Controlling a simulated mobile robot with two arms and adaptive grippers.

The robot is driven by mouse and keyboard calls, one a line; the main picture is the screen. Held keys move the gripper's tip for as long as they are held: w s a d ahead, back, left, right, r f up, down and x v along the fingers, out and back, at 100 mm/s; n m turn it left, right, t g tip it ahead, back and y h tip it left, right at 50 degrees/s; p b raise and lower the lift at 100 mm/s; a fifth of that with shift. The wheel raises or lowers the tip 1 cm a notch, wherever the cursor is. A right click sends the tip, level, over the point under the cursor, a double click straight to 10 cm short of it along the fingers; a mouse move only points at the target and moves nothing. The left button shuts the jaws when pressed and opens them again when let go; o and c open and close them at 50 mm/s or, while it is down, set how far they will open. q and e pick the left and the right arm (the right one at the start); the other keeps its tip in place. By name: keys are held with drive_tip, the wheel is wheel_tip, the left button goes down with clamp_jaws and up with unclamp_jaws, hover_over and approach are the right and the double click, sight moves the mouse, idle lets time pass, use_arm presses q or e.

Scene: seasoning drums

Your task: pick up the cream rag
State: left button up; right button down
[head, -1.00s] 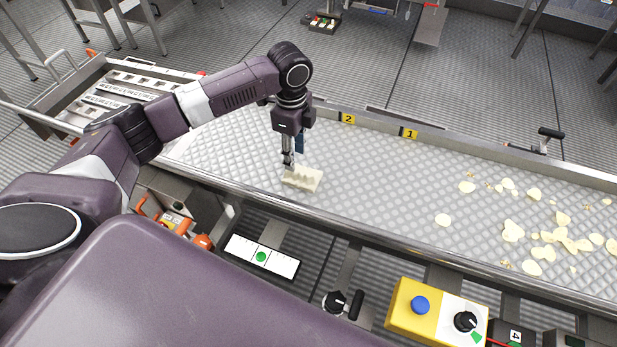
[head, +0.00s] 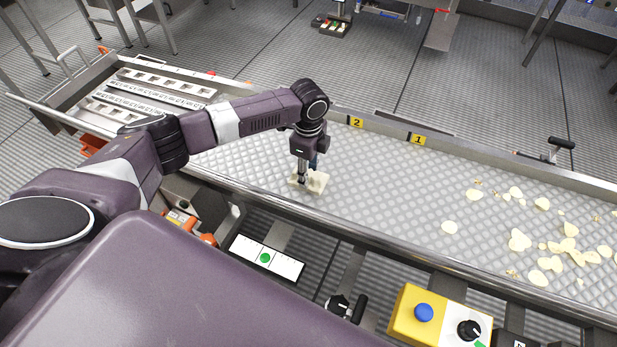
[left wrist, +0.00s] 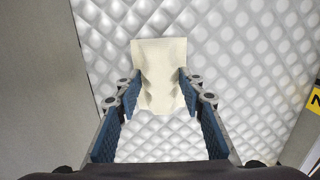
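The cream rag (head: 317,182) lies on the quilted metal conveyor bed, near its front rail, with a ridged, rumpled surface. My left gripper (head: 301,182) points down at the rag and covers part of it in the head view. In the left wrist view my left gripper (left wrist: 160,82) is open, its blue-padded fingers on either side of the rag (left wrist: 160,55). Whether the fingertips touch the cloth cannot be told. My right gripper is in no view.
Pale chips (head: 570,243) lie scattered on the right of the conveyor bed (head: 395,190). A raised metal rail (head: 350,232) runs along its front. A yellow control box (head: 412,318) with a blue button stands in front. A slotted tray (head: 165,85) is at the left.

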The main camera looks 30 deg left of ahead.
use_arm(q)
drive_tip(key=shift+c, duration=0.6)
clamp_jaws()
drive_tip(key=shift+r, duration=0.15)
